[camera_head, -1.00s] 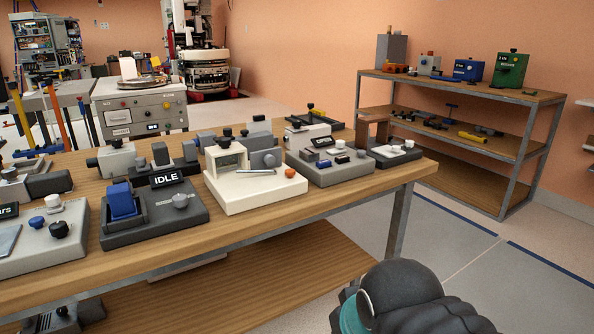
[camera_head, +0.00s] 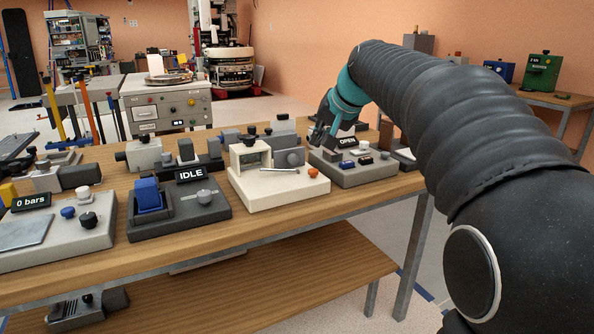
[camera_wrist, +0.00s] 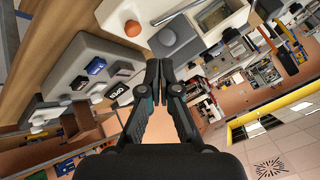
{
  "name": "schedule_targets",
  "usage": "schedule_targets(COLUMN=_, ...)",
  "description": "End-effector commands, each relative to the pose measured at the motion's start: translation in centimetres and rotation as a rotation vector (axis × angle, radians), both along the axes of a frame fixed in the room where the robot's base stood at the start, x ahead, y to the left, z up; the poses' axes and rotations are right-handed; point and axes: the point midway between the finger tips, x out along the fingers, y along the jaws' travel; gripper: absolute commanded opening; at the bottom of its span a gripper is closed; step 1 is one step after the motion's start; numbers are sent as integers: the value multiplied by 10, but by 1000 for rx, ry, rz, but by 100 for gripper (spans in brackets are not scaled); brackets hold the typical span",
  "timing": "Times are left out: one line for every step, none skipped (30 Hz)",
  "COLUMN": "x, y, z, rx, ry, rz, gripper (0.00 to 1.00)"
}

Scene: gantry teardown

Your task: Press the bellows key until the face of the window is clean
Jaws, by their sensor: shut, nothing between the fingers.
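A white unit with a small framed window (camera_head: 249,157) stands on the wooden bench in the head view. In the wrist view, the orange key (camera_wrist: 132,28) and the window (camera_wrist: 213,14) lie near the top. My gripper (camera_head: 318,139) is above the bench, behind and near the orange key, apart from it. Its fingers (camera_wrist: 158,66) are shut and empty.
A grey unit reading OPEN (camera_head: 352,172) stands just right of the white one. A dark unit reading IDLE (camera_head: 188,200) with a blue block is to its left. Several more units crowd the bench behind. The bench's front edge (camera_head: 270,231) is clear.

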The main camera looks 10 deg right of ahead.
Motion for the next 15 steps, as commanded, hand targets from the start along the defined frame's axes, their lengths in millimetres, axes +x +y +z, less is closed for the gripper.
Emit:
schedule_targets(x=18, y=-3, z=4, rx=20, ry=-7, rz=-7, gripper=0)
schedule_targets(x=26, y=-4, z=6, rx=30, ry=-11, rz=-10, gripper=0)
schedule_targets(x=35, y=-5, z=9, rx=43, ry=-18, rz=-13, gripper=0)
schedule_targets(x=41, y=-5, z=10, rx=51, ry=-20, rz=-15, gripper=0)
schedule_targets(x=46, y=-6, z=12, rx=57, ry=-24, rz=-16, gripper=0)
schedule_targets(x=52, y=-7, z=13, rx=65, ry=-27, rz=-18, gripper=0)
schedule_targets(x=55, y=-7, z=14, rx=70, ry=-30, rz=-19, gripper=0)
schedule_targets(x=57, y=-7, z=15, rx=74, ry=-31, rz=-21, gripper=0)
schedule_targets(x=60, y=-7, z=15, rx=77, ry=-33, rz=-21, gripper=0)
schedule_targets(x=61, y=-7, z=16, rx=79, ry=-34, rz=-21, gripper=0)
schedule_targets(x=62, y=-8, z=16, rx=80, ry=-34, rz=-22, gripper=0)
schedule_targets(x=62, y=-8, z=16, rx=81, ry=-35, rz=-22, gripper=0)
schedule_targets(x=62, y=-8, z=16, rx=81, ry=-35, rz=-22, gripper=0)
schedule_targets(x=62, y=-7, z=16, rx=81, ry=-35, rz=-22, gripper=0)
schedule_targets(x=61, y=-7, z=16, rx=81, ry=-35, rz=-22, gripper=0)
